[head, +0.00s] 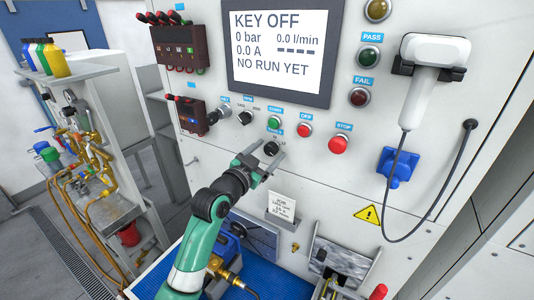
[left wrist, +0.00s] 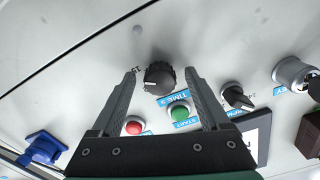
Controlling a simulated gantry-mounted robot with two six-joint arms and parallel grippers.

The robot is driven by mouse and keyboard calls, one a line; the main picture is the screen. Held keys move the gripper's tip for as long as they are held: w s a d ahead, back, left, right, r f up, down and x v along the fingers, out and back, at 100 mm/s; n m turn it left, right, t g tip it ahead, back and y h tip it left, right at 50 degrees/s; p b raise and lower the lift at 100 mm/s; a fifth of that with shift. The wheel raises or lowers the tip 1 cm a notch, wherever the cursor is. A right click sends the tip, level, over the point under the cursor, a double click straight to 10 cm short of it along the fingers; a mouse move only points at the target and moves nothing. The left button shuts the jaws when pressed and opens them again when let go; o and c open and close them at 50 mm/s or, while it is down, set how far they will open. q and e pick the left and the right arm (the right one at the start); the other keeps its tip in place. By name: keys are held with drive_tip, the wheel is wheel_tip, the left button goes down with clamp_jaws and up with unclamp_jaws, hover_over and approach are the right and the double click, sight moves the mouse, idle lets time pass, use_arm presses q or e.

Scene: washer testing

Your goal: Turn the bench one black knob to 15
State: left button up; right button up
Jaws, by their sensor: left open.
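The black knob (head: 271,148) is on the light panel below the green start button. In the left wrist view the same ribbed round knob (left wrist: 160,78) shows with a pale mark on its side and a blue label beside it. My left gripper (head: 264,154) is at the panel by the knob. In the left wrist view its two open fingers (left wrist: 161,75) stand on either side of the knob, with gaps showing. The knob's scale numbers are too small or partly hidden to read. My right gripper is not in view.
Close around the knob are a green start button (head: 274,123), a red off button (head: 305,130), a red stop button (head: 338,145) and a black selector (head: 245,118). A screen (head: 280,48) above reads KEY OFF. A small card (head: 282,206) stands below.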

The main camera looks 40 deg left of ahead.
use_arm(q)
drive_tip(key=shift+s, duration=0.1)
drive_tip(key=v, duration=0.5)
drive_tip(key=shift+b, duration=0.35)
drive_tip(key=p, duration=0.4)
approach(268, 152)
drive_tip(key=v, duration=0.2)
drive_tip(key=shift+s, duration=0.15)
drive_tip(key=shift+d+r, duration=0.1)
drive_tip(key=shift+d, duration=0.05)
